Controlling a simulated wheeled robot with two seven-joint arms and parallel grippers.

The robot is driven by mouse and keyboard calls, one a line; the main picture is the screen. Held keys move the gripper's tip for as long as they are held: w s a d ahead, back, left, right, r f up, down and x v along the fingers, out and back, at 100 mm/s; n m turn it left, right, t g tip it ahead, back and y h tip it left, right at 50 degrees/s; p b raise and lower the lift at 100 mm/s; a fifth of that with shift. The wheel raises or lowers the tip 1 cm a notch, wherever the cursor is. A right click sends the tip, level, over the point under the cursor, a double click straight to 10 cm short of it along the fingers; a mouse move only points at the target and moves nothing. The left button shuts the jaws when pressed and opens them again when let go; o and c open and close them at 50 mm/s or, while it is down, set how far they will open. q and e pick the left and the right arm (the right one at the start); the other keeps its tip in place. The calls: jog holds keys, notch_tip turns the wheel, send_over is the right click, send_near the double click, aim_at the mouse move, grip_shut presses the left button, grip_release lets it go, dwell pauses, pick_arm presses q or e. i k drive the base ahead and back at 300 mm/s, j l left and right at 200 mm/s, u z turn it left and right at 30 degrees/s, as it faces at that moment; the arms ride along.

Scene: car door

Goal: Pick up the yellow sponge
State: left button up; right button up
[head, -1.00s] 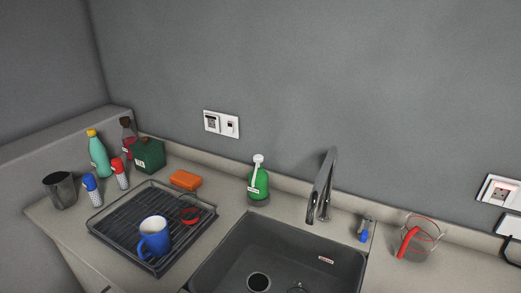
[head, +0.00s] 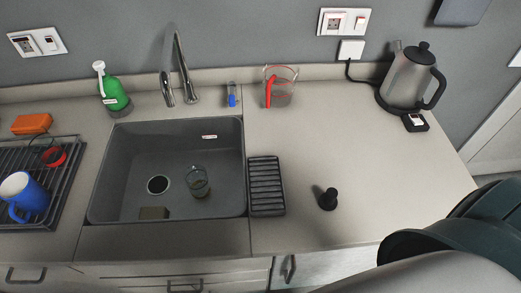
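A dull olive-yellow block (head: 154,213), which looks like a sponge, lies in the grey sink (head: 130,150) at its front wall. It is dim there, and its lower part is hard to make out. An orange sponge-like block (head: 32,123) lies on the counter at the far left, behind the dish rack (head: 70,175). Neither of my grippers is in view. Part of my own arm covers the lower right corner.
A glass (head: 198,182) stands in the sink, right of the drain. A faucet (head: 183,70) and a green soap bottle (head: 113,92) stand behind it. A ridged dark tray (head: 266,187), black stopper (head: 328,199), measuring jug (head: 280,88) and kettle (head: 408,80) are to the right.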

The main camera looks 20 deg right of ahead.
aim_at(158, 213)
jog(key=z, duration=0.75)
jog(key=u, duration=1.25)
jog(key=k+j, duration=0.2)
jog(key=j, duration=0.15)
jog(key=k+j, duration=0.15)
jog(key=j, duration=0.15)
jog(key=k+j, duration=0.2)
jog(key=j, duration=0.15)
